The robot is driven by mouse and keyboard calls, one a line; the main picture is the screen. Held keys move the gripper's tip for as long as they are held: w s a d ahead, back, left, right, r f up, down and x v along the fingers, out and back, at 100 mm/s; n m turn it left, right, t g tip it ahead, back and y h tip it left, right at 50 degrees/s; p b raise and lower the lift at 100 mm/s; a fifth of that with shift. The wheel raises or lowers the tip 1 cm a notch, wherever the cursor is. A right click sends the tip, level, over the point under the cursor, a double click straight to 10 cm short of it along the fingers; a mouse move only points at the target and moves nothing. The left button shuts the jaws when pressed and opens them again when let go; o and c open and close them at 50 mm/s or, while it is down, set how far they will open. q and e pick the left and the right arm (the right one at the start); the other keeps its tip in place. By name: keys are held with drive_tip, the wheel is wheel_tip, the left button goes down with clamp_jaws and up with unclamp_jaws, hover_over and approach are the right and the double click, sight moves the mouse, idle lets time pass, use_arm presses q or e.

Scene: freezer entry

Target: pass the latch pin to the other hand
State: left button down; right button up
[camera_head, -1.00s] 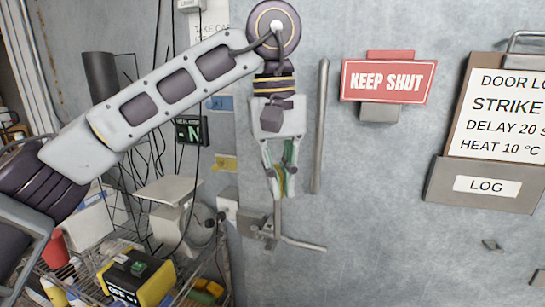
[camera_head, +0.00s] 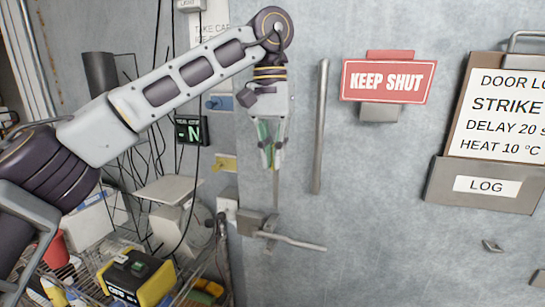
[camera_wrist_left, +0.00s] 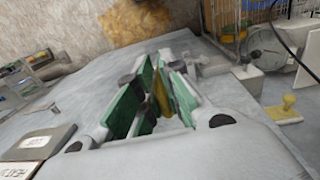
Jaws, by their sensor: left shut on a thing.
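The latch pin (camera_head: 275,188) is a thin grey rod hanging upright below my left gripper (camera_head: 271,162). My left gripper points down and is shut on its upper part. The pin's lower end is close to the grey door latch (camera_head: 256,223); I cannot tell whether it is clear of it. My right gripper is not in view.
The grey door carries a vertical bar (camera_head: 320,125), a red KEEP SHUT sign (camera_head: 389,81) and a log holder (camera_head: 486,184) at right. A wire rack with a yellow-black box (camera_head: 136,278) stands at lower left. The door front right of the latch is open room.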

use_arm(q)
drive_tip(key=w+a+f+n, duration=0.1)
drive_tip(key=w+a+f, duration=0.45)
drive_tip(key=f, duration=0.35)
drive_tip(key=w+a+f+n, duration=0.1)
drive_tip(key=w+a+f, duration=0.4)
drive_tip(key=a+f, duration=0.3)
drive_tip(key=s+a+f, duration=0.2)
drive_tip(key=a+f, duration=0.1)
drive_tip(key=f, duration=0.6)
drive_tip(key=s+a+f+n, duration=0.1)
drive_tip(key=s+a+f, duration=0.1)
drive_tip(key=f, duration=0.7)
drive_tip(key=s+a+f, duration=0.3)
drive_tip(key=s+f, duration=0.1)
drive_tip(key=f, duration=0.4)
drive_tip(key=shift+s+a+f+n, duration=0.15)
drive_tip(key=shift+a+f+n, duration=0.15)
drive_tip(key=shift+f, duration=0.1)
drive_tip(key=s+d+r+m, duration=0.2)
drive_tip(key=d+r+m, duration=0.2)
drive_tip(key=d+r, duration=0.3)
drive_tip(key=s+d+r+m, duration=0.3)
drive_tip(key=d+r+m, duration=0.1)
drive_tip(key=d+r, duration=0.4)
drive_tip(key=shift+s+r, duration=0.35)
drive_tip(key=shift+r, duration=0.1)
